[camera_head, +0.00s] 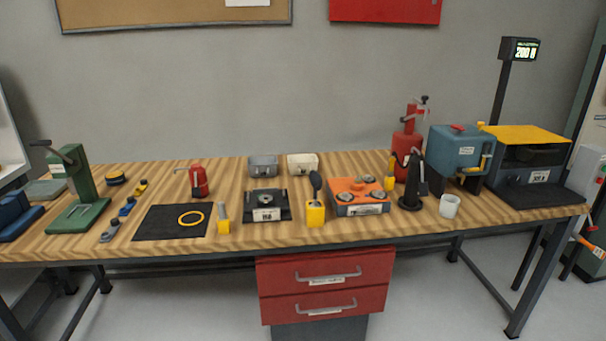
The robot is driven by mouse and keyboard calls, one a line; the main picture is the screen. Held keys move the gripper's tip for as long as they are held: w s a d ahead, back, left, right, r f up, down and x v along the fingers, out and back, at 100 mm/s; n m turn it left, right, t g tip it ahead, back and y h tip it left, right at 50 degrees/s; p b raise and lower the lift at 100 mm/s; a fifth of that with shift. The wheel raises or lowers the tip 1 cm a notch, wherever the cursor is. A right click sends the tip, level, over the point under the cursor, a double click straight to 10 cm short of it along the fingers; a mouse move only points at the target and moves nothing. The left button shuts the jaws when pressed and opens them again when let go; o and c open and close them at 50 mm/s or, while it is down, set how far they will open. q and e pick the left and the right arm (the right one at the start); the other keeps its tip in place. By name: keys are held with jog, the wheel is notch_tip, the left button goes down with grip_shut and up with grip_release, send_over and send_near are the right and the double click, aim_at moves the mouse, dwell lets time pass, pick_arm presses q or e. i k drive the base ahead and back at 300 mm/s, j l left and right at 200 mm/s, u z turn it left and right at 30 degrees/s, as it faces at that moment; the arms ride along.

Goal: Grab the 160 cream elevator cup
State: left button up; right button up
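A cream, open-topped elevator cup (303,169) stands near the back edge of the wooden workbench (345,228), left of the bench's middle. A similar grey cup (263,172) stands just to its left, with a small gap between them. Any number on the cream cup is too small to read. Neither of my grippers is in view.
A black fixture (266,206) stands in front of the grey cup; an orange-topped unit (357,196) and a yellow holder (315,212) stand right of it. A red tool (198,181) is left. A white beaker (449,206) stands near the front edge. Red drawers (327,284) hang below.

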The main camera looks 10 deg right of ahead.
aim_at(298, 164)
jog(key=i+l, duration=0.3)
jog(key=l, duration=0.2)
jog(key=i+l, duration=0.35)
jog(key=l, duration=0.15)
jog(key=i+l+z, duration=0.1)
jog(key=i+l, duration=0.2)
jog(key=l, duration=0.2)
jog(key=i+l, duration=0.35)
jog(key=l+z, duration=0.05)
jog(key=l, duration=0.05)
